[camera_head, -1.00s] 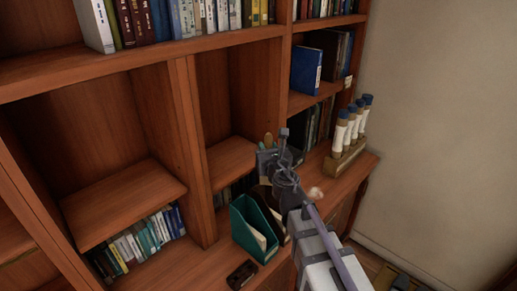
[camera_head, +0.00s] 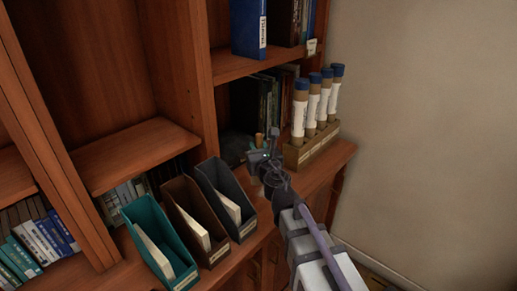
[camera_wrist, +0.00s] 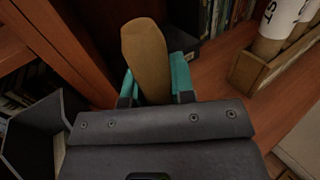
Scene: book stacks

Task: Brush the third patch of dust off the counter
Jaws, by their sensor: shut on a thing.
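My gripper (camera_head: 262,156) is over the wooden counter (camera_head: 322,167), close to the lower shelf opening. In the wrist view, the teal fingers of my gripper (camera_wrist: 157,88) are shut on a tan, rounded handle (camera_wrist: 146,52), seemingly the brush's. The bristles are hidden. The counter (camera_wrist: 212,78) also shows beyond the handle in the wrist view. I cannot make out a dust patch in either current view.
A wooden rack (camera_head: 312,146) with several blue-capped tubes stands right of my gripper. Teal (camera_head: 158,250), brown (camera_head: 194,222) and dark grey (camera_head: 224,200) file holders stand to the left. A shelf with a blue binder (camera_head: 248,27) is above. A bare wall (camera_head: 430,120) is at right.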

